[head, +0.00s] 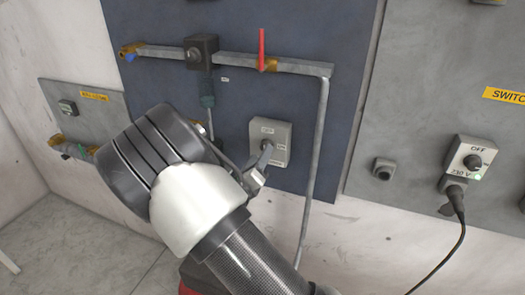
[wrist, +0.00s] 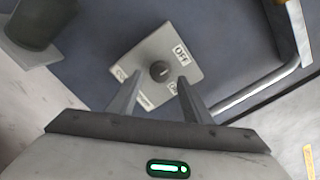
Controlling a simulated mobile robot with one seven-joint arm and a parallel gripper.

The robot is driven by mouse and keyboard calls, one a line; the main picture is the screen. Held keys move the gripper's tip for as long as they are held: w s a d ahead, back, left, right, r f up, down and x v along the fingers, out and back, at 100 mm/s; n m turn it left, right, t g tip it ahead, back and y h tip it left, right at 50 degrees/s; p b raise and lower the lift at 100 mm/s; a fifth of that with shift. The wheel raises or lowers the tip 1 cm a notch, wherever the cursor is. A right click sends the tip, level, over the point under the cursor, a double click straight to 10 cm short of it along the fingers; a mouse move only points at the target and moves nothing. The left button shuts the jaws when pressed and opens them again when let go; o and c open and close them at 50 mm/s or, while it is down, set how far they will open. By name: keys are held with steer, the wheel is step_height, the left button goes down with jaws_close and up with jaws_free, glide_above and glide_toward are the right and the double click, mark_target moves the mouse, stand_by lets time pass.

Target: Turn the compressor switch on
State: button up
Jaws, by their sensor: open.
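The compressor switch is a light grey box (head: 283,133) with a round dark knob, mounted on the blue-grey wall panel in the middle of the head view. In the wrist view the switch box (wrist: 144,56) appears tilted, with its dark knob (wrist: 159,70) at the centre and an "OFF" label on one side. My gripper (head: 266,160) is in front of the switch. In the wrist view my gripper (wrist: 154,95) is open, its two fingers spread below and to either side of the knob. Whether a finger touches the knob or box cannot be told.
A pipe (head: 319,150) runs down right of the switch. A red lever (head: 262,48) and a dark valve box (head: 201,51) sit above. At right, another switch (head: 468,158) labelled "OFF" has a plugged-in black cable (head: 460,237). A small panel (head: 88,118) is at left.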

steer(key=shift+x, duration=1.55)
steer(key=shift+c, duration=0.3)
steer(key=c, duration=1)
steer(key=shift+m, duration=0.3)
steer(key=m+b, duration=1.7)
steer(key=b, duration=0.4)
steer(key=shift+f+m+h, duration=0.15)
steer(key=shift+m+h, duration=0.25)
